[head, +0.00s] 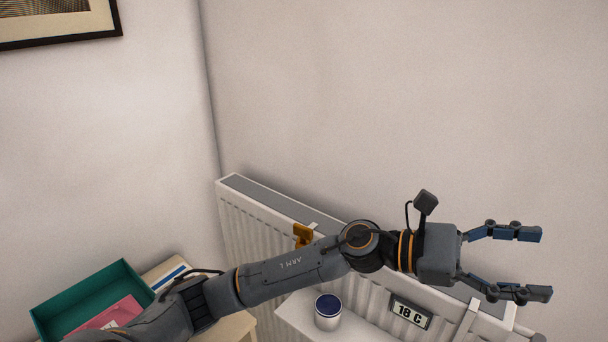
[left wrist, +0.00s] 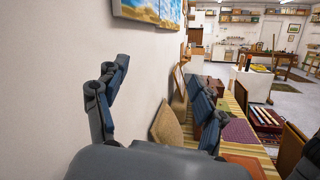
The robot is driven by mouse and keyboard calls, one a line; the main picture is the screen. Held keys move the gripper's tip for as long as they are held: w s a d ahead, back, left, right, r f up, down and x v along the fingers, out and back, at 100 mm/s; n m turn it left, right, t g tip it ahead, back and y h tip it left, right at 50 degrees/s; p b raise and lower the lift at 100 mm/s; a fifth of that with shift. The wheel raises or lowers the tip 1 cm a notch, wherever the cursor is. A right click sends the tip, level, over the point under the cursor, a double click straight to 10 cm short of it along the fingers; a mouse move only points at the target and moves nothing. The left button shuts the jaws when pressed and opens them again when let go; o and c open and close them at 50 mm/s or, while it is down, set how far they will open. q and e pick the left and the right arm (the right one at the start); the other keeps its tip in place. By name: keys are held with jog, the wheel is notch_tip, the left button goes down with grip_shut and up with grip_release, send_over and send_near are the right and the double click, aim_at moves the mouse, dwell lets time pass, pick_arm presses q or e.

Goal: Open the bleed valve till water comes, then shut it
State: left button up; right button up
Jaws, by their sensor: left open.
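A white radiator (head: 245,222) stands against the wall in the head view, partly hidden behind my left arm. A small orange-brown fitting (head: 303,234) shows at its top edge, just above my forearm; I cannot tell whether it is the bleed valve. No water shows. My left gripper (head: 538,264) is open and empty, reaching right above the radiator's right part, well away from the fitting. Its two open fingers also show in the left wrist view (left wrist: 158,76), with nothing between them. My right gripper is not in view.
A pot with a dark blue top (head: 328,312) stands on a white surface below my forearm. A display reading 18 C (head: 410,313) is on the radiator. A green tray (head: 92,300) sits at lower left. The wall above is clear; a framed print (head: 60,37) hangs upper left.

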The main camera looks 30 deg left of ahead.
pick_arm(q)
jog(key=a+f+m+g+y, duration=0.35)
jog(key=m+y, duration=0.25)
jog(key=m, duration=0.3)
notch_tip(320, 180, up, 3)
jog(key=m+y, duration=0.7)
jog(key=y, duration=0.7)
send_over(302, 227)
notch_tip(302, 227, down, 6)
jog(key=shift+w+r+b, duration=0.1)
jog(key=shift+b, duration=0.45)
notch_tip(302, 227, down, 7)
jog(key=shift+r+p, duration=0.2)
jog(key=shift+p, duration=0.8)
jog(key=shift+f, duration=0.75)
jog(key=shift+c, duration=0.4)
